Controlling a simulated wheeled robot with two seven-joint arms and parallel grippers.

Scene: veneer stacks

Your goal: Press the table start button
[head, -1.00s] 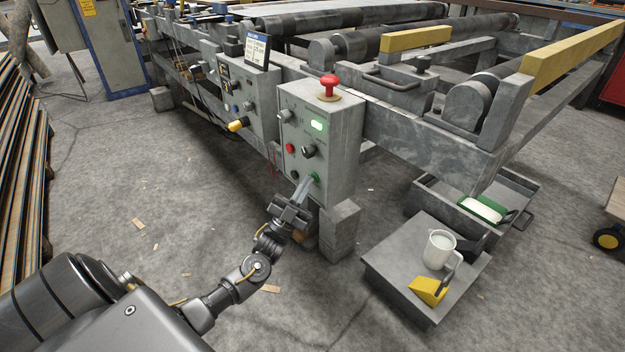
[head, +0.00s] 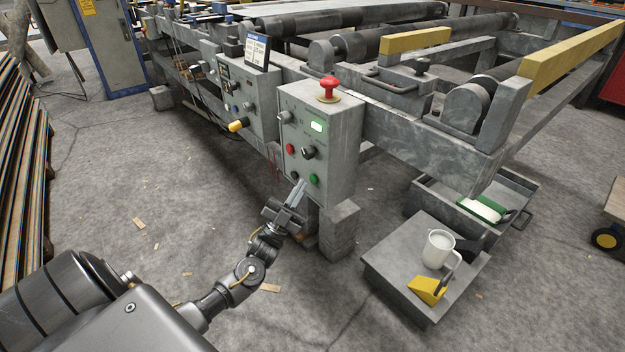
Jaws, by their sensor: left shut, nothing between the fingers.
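The grey control box (head: 335,135) is fixed to the near side of the roller table. Its front carries a lit green display (head: 317,126), a red button (head: 290,149), a black knob (head: 308,152), a green button (head: 314,180) and a dark button (head: 295,175) at lower left. A red mushroom button (head: 328,86) stands on top. My left gripper (head: 302,184) is shut and empty, its tips just left of and slightly below the green button, apparently apart from it. My right gripper is not in view.
A second panel (head: 250,95) with a yellow-capped knob sits left of the box. A grey platform (head: 385,265) with a white mug (head: 438,249) and a yellow wedge (head: 428,289) stands at right. Veneer stacks (head: 22,180) line the left edge. The floor between is mostly clear.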

